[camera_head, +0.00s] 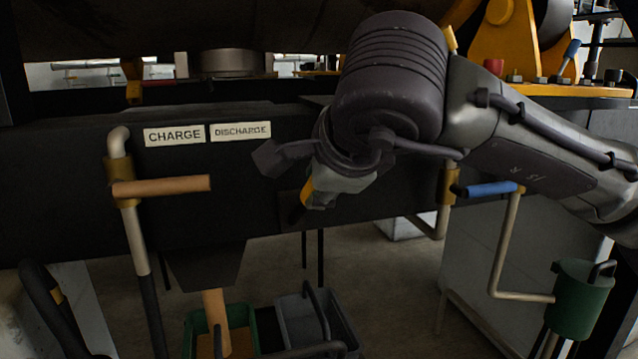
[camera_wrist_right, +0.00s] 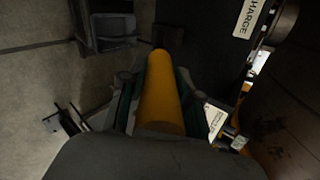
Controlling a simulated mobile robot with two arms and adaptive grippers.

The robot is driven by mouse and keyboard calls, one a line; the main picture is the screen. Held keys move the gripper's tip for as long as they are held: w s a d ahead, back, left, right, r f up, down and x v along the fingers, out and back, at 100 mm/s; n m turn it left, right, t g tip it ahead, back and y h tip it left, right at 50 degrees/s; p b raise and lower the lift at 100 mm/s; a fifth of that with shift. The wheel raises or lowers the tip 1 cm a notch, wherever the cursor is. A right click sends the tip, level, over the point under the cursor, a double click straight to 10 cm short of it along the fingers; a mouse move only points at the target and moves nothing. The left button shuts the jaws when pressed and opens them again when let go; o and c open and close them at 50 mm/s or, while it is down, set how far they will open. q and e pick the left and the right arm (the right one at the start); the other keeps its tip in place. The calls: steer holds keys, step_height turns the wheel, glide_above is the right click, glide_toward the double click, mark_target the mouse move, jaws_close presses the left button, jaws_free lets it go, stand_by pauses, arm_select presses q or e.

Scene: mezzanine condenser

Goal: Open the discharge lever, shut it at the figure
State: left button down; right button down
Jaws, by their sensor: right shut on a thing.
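My right gripper (camera_head: 318,190) comes in from the right and is shut on a yellow lever handle (camera_head: 307,192), which is mostly hidden by the gripper and wrist. In the right wrist view the yellow handle (camera_wrist_right: 162,92) lies lengthwise between the fingers. The DISCHARGE label (camera_head: 240,131) is on the dark panel to the upper left of this handle, right of the CHARGE label (camera_head: 175,135). A tan column (camera_head: 215,320) stands between the dark spout (camera_head: 207,265) and the green crate (camera_head: 193,335); I cannot tell whether it is flowing material. No figure is readable. My left gripper is not in view.
A pipe with a tan handle (camera_head: 160,187) stands at left. A grey crate (camera_head: 340,325) is beside the green one. At right are a blue handle (camera_head: 490,188) on a bent rod and a green can (camera_head: 580,300). Open floor shows beneath the panel.

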steer(key=shift+f, duration=0.1)
steer(key=c, duration=0.8)
jaws_free()
steer(key=v, duration=1.2)
steer(key=shift+s, duration=0.1)
